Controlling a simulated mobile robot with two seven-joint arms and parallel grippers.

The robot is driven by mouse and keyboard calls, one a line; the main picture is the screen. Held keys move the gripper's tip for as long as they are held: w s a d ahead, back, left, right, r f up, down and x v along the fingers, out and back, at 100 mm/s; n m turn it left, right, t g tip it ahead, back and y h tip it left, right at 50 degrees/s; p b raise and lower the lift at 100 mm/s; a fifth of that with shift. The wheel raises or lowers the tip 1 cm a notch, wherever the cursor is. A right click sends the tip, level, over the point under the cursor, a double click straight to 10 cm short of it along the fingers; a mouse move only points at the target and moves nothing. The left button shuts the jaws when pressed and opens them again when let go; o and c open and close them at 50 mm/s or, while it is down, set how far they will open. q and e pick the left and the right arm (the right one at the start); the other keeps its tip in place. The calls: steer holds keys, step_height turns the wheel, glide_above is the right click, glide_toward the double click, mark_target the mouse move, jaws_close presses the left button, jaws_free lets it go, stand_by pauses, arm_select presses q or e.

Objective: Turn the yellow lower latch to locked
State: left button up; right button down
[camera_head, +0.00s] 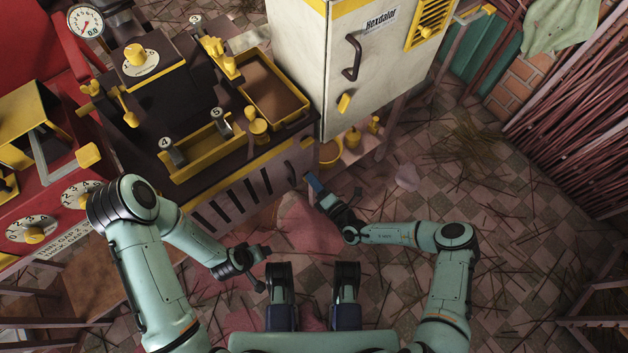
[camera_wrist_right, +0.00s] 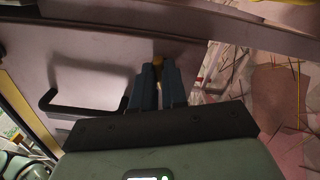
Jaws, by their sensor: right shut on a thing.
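The yellow lower latch (camera_wrist_right: 158,62) shows as a small yellow-brown piece at my right fingertips in the right wrist view, mostly hidden by the fingers. My right gripper (camera_wrist_right: 158,80) is shut on it, against a pale panel with a black bar handle (camera_wrist_right: 80,106). In the head view, my right gripper (camera_head: 313,182) is at the lower door (camera_head: 268,185) of the dark machine, by its handle (camera_head: 291,172). The latch cannot be made out there, so its angle is unclear. My left gripper (camera_head: 262,268) is empty, its fingers apart, low over the floor.
A white cabinet (camera_head: 345,60) with a dark handle (camera_head: 352,58) and another yellow latch (camera_head: 344,103) stands behind. A low shelf with a yellow bowl (camera_head: 330,152) is beside the lower door. The tiled floor at right is mostly clear, with scattered sticks.

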arm_select(q)
steer(key=shift+w+a+f, duration=0.15)
steer(key=shift+w, duration=0.1)
arm_select(e)
steer(key=shift+f+m, duration=0.1)
steer(key=shift+m, duration=1.7)
steer(key=shift+a, duration=0.1)
steer(key=c, duration=1.2)
jaws_free()
steer(key=shift+o, duration=0.2)
arm_select(q)
steer(key=shift+g+h, duration=0.3)
steer(key=shift+g, duration=0.3)
steer(key=s+r, duration=0.1)
steer(key=s+d+r+p, duration=0.1)
steer(key=s+d+p, duration=0.1)
steer(key=s, duration=0.1)
steer(key=shift+s+d+r, duration=0.1)
steer(key=shift+r, duration=0.3)
arm_select(e)
steer(key=v, duration=1.3)
steer(key=shift+s, duration=0.2)
